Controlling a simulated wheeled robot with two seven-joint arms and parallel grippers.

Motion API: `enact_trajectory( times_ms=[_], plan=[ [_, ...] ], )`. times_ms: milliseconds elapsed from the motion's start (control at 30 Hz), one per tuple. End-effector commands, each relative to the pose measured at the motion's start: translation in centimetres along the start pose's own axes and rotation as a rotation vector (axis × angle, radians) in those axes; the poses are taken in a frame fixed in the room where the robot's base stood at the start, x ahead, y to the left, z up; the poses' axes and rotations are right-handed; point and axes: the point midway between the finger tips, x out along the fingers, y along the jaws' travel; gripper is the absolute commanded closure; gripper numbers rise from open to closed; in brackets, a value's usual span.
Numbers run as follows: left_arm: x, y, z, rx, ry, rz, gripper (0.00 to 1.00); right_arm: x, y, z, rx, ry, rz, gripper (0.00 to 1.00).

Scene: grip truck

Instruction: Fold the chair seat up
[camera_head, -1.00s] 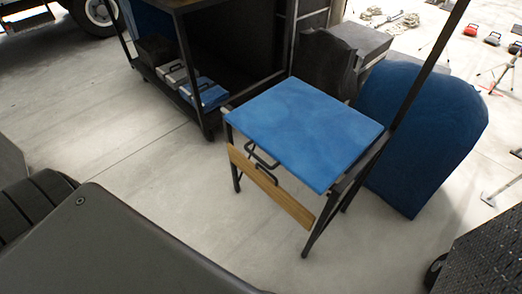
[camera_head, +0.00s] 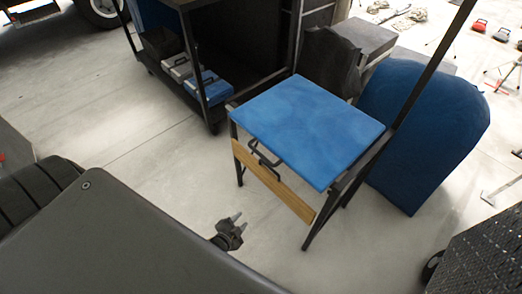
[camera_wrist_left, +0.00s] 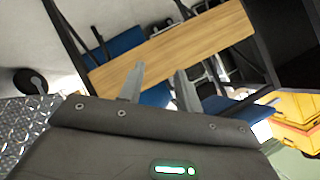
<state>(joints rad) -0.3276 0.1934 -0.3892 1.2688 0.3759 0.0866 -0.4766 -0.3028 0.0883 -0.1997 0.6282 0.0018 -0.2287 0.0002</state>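The chair seat (camera_head: 305,128) is a flat blue panel lying roughly level on a dark metal frame. A wooden slat (camera_head: 272,182) runs across the frame below the seat's front edge, with a dark handle-like bar (camera_head: 265,160) beside it. My left gripper (camera_head: 236,220) is in front of and below the seat, apart from it, over the floor. In the left wrist view its two fingers (camera_wrist_left: 157,80) are spread with nothing between them, and the slat (camera_wrist_left: 170,45) lies beyond the fingertips. My right gripper is not in view.
A dark shelf cart (camera_head: 205,115) with several small cases stands behind the chair at left. A large blue rounded panel (camera_head: 425,130) is close to the chair's right side. A dark textured case (camera_head: 485,250) is at lower right.

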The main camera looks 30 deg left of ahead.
Motion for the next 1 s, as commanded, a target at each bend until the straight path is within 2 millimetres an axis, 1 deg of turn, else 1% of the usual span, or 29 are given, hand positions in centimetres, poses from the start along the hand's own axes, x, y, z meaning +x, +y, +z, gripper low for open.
enact_trajectory(
  times_ms=[33, 67, 100, 133, 200, 233, 300, 333, 467, 667, 767, 1000],
  plan=[
    [-0.4, -3.5, -4.5, 0.088, 0.104, -0.106, 0.66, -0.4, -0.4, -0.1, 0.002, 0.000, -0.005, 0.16],
    [-0.8, -5.5, -6.9, 0.148, 0.156, -0.178, 0.66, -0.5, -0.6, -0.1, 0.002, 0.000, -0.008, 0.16],
    [-1.5, -7.9, -9.8, 0.227, 0.212, -0.277, 0.66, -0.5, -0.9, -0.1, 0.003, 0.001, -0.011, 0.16],
    [-2.2, -9.6, -11.6, 0.286, 0.243, -0.351, 0.66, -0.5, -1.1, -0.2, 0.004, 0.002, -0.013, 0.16],
    [-3.8, -12.6, -14.5, 0.405, 0.279, -0.499, 0.66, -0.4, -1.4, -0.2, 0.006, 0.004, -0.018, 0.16],
    [-4.4, -13.6, -15.3, 0.449, 0.280, -0.549, 0.66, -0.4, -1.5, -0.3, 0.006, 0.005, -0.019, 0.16],
    [-5.2, -14.9, -16.1, 0.539, 0.268, -0.630, 0.66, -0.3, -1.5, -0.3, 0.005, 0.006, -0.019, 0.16],
    [-5.4, -15.2, -16.1, 0.571, 0.261, -0.650, 0.66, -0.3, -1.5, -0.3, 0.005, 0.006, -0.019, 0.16],
    [-5.6, -15.3, -16.3, 0.651, 0.244, -0.679, 0.66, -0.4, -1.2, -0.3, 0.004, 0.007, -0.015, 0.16],
    [-5.3, -15.5, -16.4, 0.661, 0.240, -0.679, 0.66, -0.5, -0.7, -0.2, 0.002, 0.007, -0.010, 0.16],
    [-4.5, -16.1, -17.0, 0.660, 0.241, -0.680, 0.66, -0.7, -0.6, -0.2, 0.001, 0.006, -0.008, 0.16],
    [-1.1, -18.4, -18.9, 0.660, 0.241, -0.680, 0.66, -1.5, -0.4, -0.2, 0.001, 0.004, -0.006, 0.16]
  ],
)
